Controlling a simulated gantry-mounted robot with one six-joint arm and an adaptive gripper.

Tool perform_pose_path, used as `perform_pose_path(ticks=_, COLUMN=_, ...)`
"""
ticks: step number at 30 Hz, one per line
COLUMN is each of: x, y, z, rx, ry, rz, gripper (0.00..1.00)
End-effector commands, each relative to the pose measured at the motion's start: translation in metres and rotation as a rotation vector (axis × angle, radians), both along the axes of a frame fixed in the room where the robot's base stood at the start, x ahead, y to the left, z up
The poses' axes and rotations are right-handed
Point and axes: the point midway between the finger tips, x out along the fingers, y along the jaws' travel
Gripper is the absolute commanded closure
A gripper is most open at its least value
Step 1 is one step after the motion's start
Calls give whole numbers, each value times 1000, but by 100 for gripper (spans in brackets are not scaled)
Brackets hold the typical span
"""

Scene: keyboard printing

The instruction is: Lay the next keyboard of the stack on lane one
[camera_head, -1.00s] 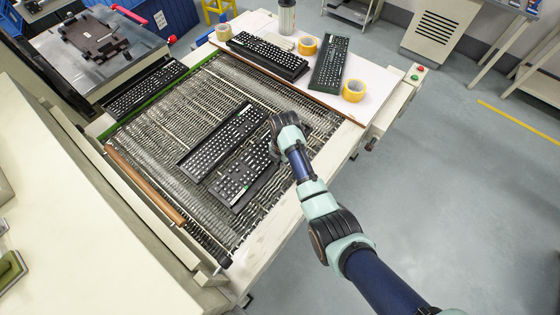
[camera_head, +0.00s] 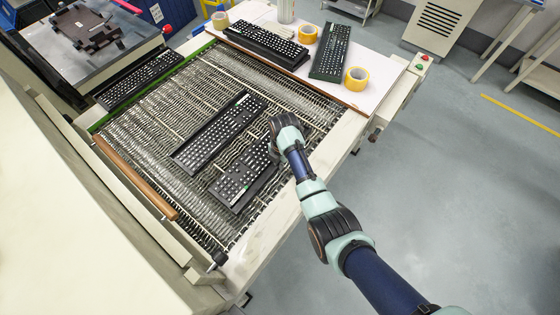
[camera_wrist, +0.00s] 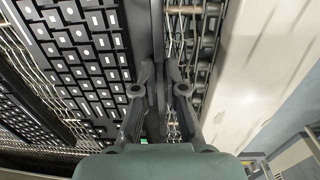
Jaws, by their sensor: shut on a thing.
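My gripper (camera_head: 274,128) is shut on the right long edge of a black keyboard (camera_head: 235,186) with light keys. This keyboard is over the mesh conveyor belt (camera_head: 185,190), near its right side; I cannot tell if it touches the mesh. In the wrist view my gripper's fingers (camera_wrist: 159,90) close on the edge of the held keyboard (camera_wrist: 80,45). A second black keyboard (camera_head: 218,131) lies on the belt, left of the held one and roughly parallel. At the back, dark keyboards (camera_head: 266,45), apparently stacked, lie on the white table (camera_head: 385,75).
Another keyboard (camera_head: 330,52) and yellow tape rolls (camera_head: 356,77) are also on the table. One more keyboard (camera_head: 140,78) lies beyond the green edge strip (camera_head: 160,86). A brown roller (camera_head: 135,178) borders the left side. The belt's far part is bare.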

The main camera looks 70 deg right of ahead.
Motion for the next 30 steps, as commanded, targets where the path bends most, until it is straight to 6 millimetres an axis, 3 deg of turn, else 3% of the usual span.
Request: perform_pose_path(ticks=30, x=0, y=0, z=-7, rx=-2, ry=-1, rz=0, gripper=100)
